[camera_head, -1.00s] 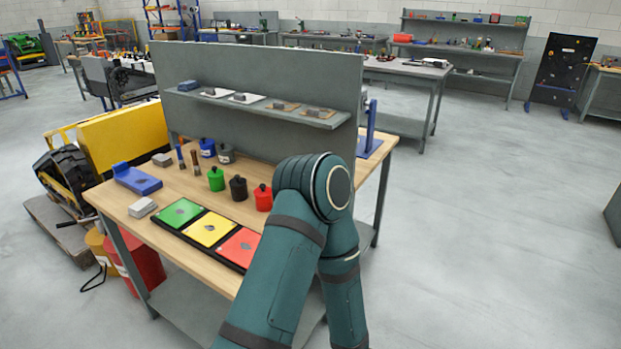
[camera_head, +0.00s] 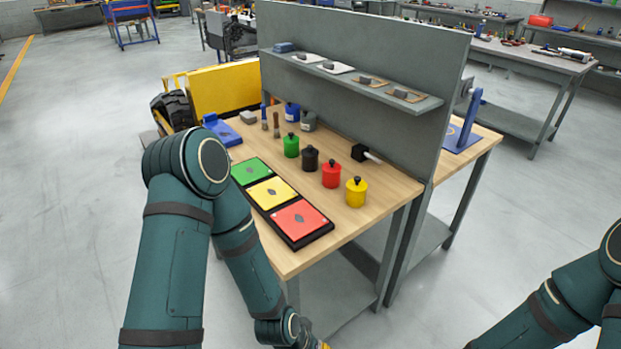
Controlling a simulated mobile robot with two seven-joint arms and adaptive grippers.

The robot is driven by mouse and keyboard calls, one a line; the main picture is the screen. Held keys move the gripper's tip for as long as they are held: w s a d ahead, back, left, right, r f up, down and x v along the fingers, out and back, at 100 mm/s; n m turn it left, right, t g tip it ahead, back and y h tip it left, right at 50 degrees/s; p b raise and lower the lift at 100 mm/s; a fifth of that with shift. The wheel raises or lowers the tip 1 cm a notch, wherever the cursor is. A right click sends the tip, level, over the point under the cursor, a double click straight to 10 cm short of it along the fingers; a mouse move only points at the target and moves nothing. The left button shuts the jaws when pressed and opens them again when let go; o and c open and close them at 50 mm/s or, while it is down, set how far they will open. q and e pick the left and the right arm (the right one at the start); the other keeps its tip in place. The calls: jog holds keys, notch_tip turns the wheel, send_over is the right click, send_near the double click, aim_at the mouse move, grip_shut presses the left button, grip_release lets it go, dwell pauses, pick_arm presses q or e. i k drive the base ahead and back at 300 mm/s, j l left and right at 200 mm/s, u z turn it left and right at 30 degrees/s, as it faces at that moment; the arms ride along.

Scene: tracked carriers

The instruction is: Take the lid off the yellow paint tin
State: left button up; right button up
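The yellow paint tin (camera_head: 356,194) stands upright on the wooden workbench (camera_head: 378,222), near its right end. Its yellow lid with a dark knob (camera_head: 357,181) is on it. A red tin (camera_head: 331,175), a black tin (camera_head: 310,159) and a green tin (camera_head: 291,146) stand in a row to its left, each with a knobbed lid. My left arm hangs in front of the bench, with its lower end cut off at the bottom edge. My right arm enters at the lower right, well away from the tin. Neither gripper's fingers can be seen.
A dark tray with green, yellow and red panels (camera_head: 299,219) lies at the bench's front. A black-headed mallet (camera_head: 361,153) lies behind the red tin. A grey back panel with a shelf (camera_head: 398,93) bounds the rear. Brushes and blue and grey containers (camera_head: 308,120) stand farther left.

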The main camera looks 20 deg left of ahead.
aim_at(356, 184)
jog(key=i+l+u, duration=0.1)
jog(key=u, duration=0.3)
jog(key=i+l+u, duration=0.1)
jog(key=l+u, duration=0.4)
jog(key=u, duration=0.25)
jog(key=l+u, duration=0.75)
jog(key=l, duration=0.15)
jog(key=i+l, duration=0.05)
